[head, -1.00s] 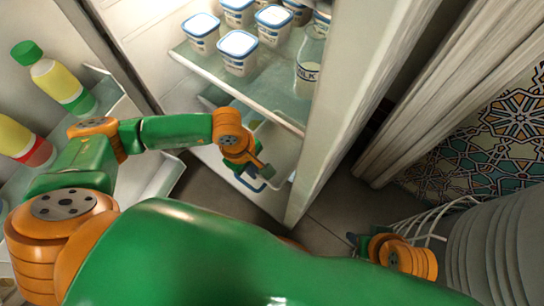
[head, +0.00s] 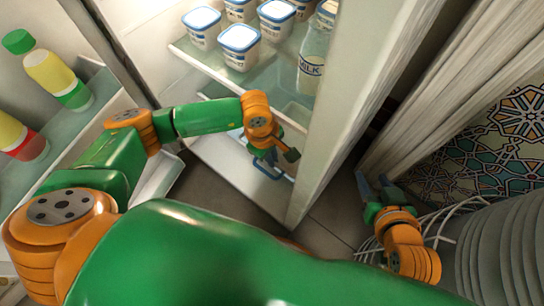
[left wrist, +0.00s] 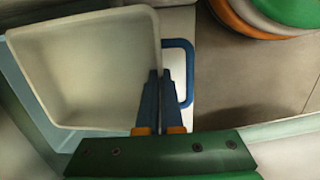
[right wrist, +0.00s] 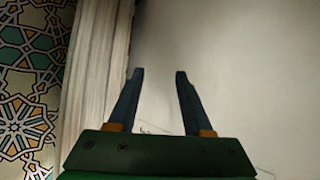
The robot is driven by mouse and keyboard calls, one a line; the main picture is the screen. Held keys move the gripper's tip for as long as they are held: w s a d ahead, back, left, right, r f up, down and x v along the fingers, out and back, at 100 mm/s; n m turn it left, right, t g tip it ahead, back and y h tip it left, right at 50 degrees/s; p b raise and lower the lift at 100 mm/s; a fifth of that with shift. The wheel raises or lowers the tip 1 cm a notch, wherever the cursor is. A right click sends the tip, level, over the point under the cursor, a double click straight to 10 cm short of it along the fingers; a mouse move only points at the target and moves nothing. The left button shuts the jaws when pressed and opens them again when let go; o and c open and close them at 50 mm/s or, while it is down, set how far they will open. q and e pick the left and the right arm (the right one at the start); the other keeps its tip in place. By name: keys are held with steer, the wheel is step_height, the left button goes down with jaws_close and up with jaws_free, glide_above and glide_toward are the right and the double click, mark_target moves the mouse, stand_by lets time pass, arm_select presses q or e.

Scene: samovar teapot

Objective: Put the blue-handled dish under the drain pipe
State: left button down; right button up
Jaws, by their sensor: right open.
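The blue-handled dish (left wrist: 90,60) is a whitish, square-cornered tray, seen from above in the left wrist view. Its blue loop handle (left wrist: 188,70) sticks out to the right, and it also shows in the head view (head: 266,173). My left gripper (left wrist: 159,75) is shut on the dish's edge beside the handle. In the head view, my left gripper (head: 277,160) and arm hide much of the dish, low in the fridge. My right gripper (head: 374,180) is open and empty by the fridge's outer side. I see no drain pipe.
The fridge wall (head: 335,110) stands between my two grippers. A glass shelf (head: 265,80) above my left gripper holds several white cups (head: 239,48) and a milk bottle (head: 312,65). Bottles (head: 55,80) stand in the door at left. White cables (head: 440,228) lie near my right arm.

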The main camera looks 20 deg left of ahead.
arm_select(q)
steer(key=c, duration=1.1)
jaws_free()
arm_select(e)
steer(key=shift+w+r, duration=0.1)
steer(key=shift+r, duration=0.05)
arm_select(q)
steer(key=shift+s+a+r+p, duration=0.2)
steer(key=shift+r+p, duration=0.6)
steer(key=shift+r, duration=1.2)
steer(key=shift+s+a+r+p, duration=0.1)
steer(key=shift+a+r+p, duration=0.45)
steer(key=shift+r, duration=1.45)
steer(key=shift+s+r+p, duration=0.1)
steer(key=shift+r+p, duration=0.9)
steer(key=shift+r, duration=1)
arm_select(e)
steer(key=s+d+f+g+h, duration=0.1)
steer(key=s+d+f+g, duration=0.2)
steer(key=s+f+g, duration=0.4)
steer(key=shift+s+f+g+h, duration=0.3)
steer(key=shift+s+f, duration=1.55)
steer(key=shift+f, duration=1.25)
